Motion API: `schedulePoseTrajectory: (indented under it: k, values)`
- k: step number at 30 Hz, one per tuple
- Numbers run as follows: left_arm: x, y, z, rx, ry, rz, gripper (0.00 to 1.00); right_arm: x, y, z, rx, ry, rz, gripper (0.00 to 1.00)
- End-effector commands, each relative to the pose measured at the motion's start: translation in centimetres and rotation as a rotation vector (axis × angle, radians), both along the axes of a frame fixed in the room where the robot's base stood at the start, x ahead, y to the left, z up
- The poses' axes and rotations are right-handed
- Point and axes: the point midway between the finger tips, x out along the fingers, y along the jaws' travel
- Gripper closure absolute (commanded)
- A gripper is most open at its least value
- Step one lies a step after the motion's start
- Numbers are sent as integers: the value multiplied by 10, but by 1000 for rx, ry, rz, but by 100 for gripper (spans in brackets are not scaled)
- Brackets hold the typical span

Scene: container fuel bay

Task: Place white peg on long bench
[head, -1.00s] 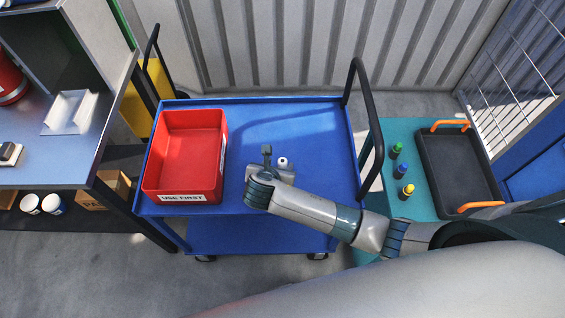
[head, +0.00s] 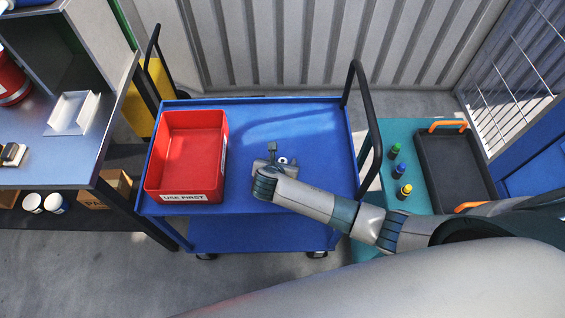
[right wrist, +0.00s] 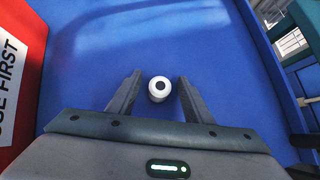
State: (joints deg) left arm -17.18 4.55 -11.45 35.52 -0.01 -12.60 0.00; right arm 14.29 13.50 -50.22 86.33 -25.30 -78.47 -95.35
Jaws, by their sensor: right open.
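The white peg (head: 283,160) stands upright on the blue cart's top (head: 300,125), right of the red bin. In the right wrist view the peg (right wrist: 159,89) shows from above as a white round with a dark centre. My right gripper (right wrist: 159,82) is open, with one finger on each side of the peg and a gap to each. In the head view my right gripper (head: 281,157) is partly hidden by its own wrist. A grey workbench (head: 60,160) is at the left and a teal bench (head: 405,130) at the right. My left gripper is not in view.
The red bin (head: 187,197), marked USE FIRST, sits on the cart's left side. The cart's black handle (head: 372,110) rises at the right. Green, blue and yellow pegs (head: 404,191) and a black tray (head: 455,165) with orange handles are on the teal bench.

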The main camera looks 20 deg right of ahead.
Motion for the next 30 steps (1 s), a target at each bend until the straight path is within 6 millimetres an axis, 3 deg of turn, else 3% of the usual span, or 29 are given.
schedulePoseTrajectory:
  k: [10,16,30]
  values:
    - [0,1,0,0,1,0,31,0,0,0,0,0,0,54]
    - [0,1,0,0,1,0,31,0,0,0,0,0,0,98]
    - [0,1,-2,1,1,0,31,0,0,6,-1,-1,0,100]
